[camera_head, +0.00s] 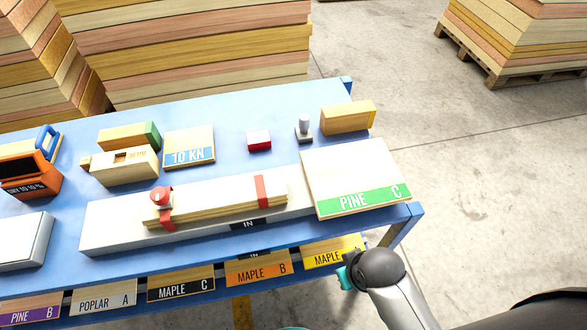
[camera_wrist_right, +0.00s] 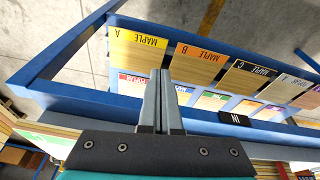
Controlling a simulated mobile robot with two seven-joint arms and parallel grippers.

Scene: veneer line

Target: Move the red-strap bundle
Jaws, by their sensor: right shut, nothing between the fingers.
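The red-strap bundle (camera_head: 220,205) is a stack of thin pale wood strips with two red straps. It lies lengthwise on a long white tray (camera_head: 105,232) marked IN on the blue table. A small red-and-white object (camera_head: 161,196) sits at its left strap. My right gripper (camera_wrist_right: 160,74) is shut and empty, beside the table's front edge. In the head view my right arm comes in at the lower right, and its fingers are mostly hidden. The bundle is not clear in the right wrist view.
A PINE C board (camera_head: 350,175) lies right of the tray. Behind are a 10 KN block (camera_head: 189,143), a red block (camera_head: 259,140), a grey-knobbed piece (camera_head: 304,130) and wood blocks.

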